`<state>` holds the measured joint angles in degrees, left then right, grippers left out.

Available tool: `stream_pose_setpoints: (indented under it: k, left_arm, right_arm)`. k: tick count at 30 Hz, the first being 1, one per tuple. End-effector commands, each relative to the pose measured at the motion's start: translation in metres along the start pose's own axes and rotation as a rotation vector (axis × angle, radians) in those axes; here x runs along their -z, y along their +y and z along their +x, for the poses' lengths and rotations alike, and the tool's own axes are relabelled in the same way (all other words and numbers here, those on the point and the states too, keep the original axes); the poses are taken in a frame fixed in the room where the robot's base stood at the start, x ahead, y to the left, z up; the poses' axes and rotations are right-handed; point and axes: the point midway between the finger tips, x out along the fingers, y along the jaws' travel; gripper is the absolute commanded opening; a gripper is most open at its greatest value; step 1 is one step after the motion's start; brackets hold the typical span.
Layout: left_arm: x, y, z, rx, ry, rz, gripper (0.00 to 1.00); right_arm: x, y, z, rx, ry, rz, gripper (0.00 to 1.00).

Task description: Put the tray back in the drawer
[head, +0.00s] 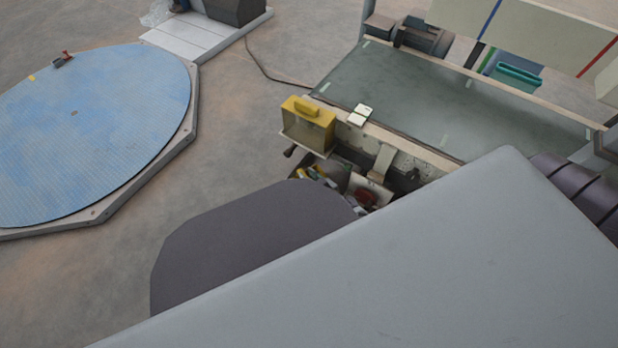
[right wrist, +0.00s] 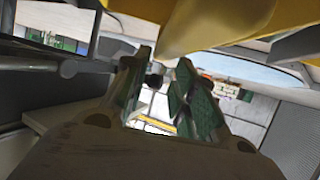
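No tray can be made out for certain. Below the bench's front edge is an open, drawer-like space (head: 335,178) holding small yellow, red and grey items, partly hidden by my own grey body parts. My left gripper is not seen.
The bench (head: 400,95) has a mostly bare green top with a small white block (head: 361,114) near its front edge. A teal bin (head: 515,75) is behind it. A round blue platform (head: 90,130) lies at left, with open floor between.

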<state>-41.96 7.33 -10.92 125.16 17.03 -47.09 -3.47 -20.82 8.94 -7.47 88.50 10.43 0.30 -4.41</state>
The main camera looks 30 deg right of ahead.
Motion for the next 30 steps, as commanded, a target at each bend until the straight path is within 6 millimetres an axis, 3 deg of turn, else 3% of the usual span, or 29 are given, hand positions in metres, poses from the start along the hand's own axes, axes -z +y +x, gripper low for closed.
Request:
stream_pose_setpoints:
  k: [3,20,30]
  left_arm:
    - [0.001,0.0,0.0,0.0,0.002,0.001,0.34]
    - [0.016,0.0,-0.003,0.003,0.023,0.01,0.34]
    - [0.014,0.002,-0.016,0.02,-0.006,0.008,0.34]
  right_arm:
    - [0.0,0.0,0.0,0.0,0.0,0.0,0.42]
    - [0.01,0.0,-0.004,0.0,0.001,0.0,0.42]
    - [0.013,0.0,-0.036,0.0,-0.001,0.0,0.42]
